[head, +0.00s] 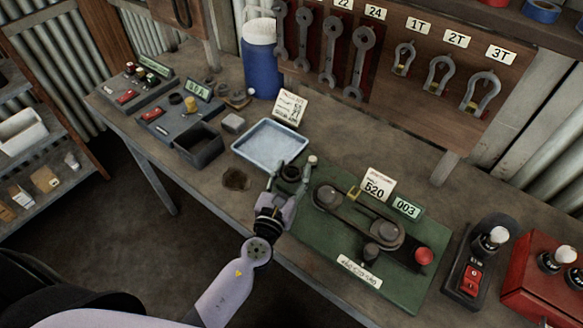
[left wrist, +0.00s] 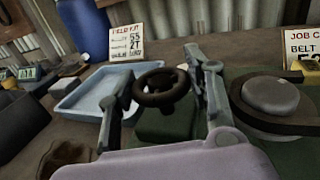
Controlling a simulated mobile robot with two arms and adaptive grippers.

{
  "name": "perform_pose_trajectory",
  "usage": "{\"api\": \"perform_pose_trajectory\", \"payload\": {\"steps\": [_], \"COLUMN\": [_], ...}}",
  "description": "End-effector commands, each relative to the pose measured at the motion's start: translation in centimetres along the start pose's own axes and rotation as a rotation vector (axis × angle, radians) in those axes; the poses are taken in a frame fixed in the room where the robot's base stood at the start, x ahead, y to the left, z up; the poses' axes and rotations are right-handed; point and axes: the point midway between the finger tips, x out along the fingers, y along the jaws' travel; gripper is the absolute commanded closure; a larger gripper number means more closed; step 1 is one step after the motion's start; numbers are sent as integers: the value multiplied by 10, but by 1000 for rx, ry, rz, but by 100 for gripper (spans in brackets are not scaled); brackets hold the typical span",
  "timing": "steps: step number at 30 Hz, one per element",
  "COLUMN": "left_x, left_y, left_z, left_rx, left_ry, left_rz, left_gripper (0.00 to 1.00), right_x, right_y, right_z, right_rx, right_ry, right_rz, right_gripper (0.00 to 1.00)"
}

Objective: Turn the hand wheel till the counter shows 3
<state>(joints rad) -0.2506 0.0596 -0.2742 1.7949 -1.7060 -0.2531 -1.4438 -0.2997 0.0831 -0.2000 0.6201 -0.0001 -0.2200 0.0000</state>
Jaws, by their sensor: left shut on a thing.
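The dark round hand wheel (left wrist: 162,82) stands on a green block at the left end of the green base plate (head: 405,295). My left gripper (head: 289,177) is at the wheel, with one finger on each side of it, and is shut on it. In the left wrist view the fingers (left wrist: 160,92) flank the wheel's rim; in the head view they partly hide it. The counter (head: 406,208) is a small green display on the plate and reads 003. A dark belt runs over two round pulleys (head: 328,197) beside it. My right gripper is not in view.
A light blue tray (head: 238,150) stands just left of the wheel. Job card (head: 379,184) stands behind the belt. A red knob (head: 424,256) is at the plate's right. A dark switch box (head: 461,285) and red box (head: 520,297) stand further right.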

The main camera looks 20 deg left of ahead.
Motion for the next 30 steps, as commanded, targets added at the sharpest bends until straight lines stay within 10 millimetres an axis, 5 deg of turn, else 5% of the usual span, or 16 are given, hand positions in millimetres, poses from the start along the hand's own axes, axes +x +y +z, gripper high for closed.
{"api": "perform_pose_trajectory", "payload": {"steps": [12,27,28,30], "left_x": [0,1,1,1], "left_y": [0,0,0,0], "left_z": [0,1,1,1], "left_rx": [-2,-1,-2,-2], "left_ry": [-2,-2,-2,-2], "left_rz": [171,188,188,188], "left_gripper": [81,81,53,48], "right_x": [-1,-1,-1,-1], "right_y": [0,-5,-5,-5], "right_z": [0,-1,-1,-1], "right_rx": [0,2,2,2], "right_ry": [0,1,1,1], "right_rz": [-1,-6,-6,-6], "right_gripper": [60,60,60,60]}}
